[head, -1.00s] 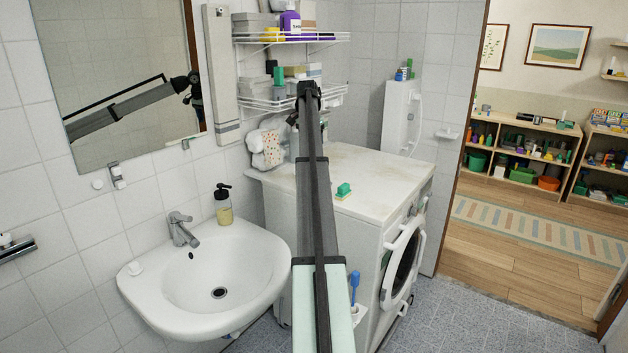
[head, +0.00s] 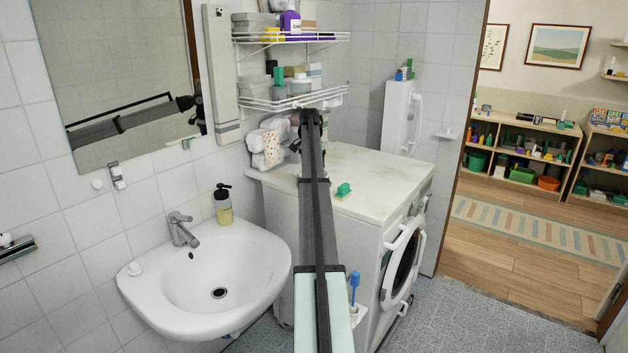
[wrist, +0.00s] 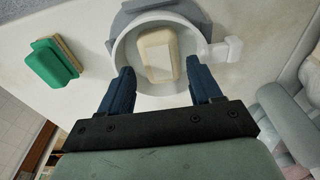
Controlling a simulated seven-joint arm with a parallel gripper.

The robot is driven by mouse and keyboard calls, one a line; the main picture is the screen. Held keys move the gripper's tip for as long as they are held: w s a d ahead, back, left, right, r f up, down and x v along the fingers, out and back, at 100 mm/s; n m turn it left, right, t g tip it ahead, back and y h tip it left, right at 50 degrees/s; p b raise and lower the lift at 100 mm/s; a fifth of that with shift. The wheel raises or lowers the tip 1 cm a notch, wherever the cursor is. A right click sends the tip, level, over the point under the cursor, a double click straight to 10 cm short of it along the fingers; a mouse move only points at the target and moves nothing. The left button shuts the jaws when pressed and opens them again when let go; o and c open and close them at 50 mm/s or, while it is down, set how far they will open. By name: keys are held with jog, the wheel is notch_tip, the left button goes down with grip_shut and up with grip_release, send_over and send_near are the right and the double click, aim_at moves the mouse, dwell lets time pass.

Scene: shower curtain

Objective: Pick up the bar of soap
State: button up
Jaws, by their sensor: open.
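A cream-coloured bar of soap (wrist: 159,50) lies inside a round white dish (wrist: 121,50) in the wrist view. My gripper (wrist: 160,77) is open, its two dark blue fingers spread at the near left and near right of the soap. The fingers overlap the dish's near rim in the picture; I cannot tell whether they touch it or how far they are above it. No soap is between the fingers in a grip. In the head view my gripper (head: 308,118) is small and dark above the back of the washing machine, and my arm hides the soap and dish.
A green and tan sponge (wrist: 55,62) lies on the washing machine top (head: 382,180), left of the dish in the wrist view. Wire shelves (head: 290,101) with bottles hang above the gripper. The machine top's right side is clear.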

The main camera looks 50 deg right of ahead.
notch_tip(320, 180, down, 4)
jog(key=shift+d+r, duration=0.15)
jog(key=shift+r, duration=0.1)
jog(key=c, duration=0.8)
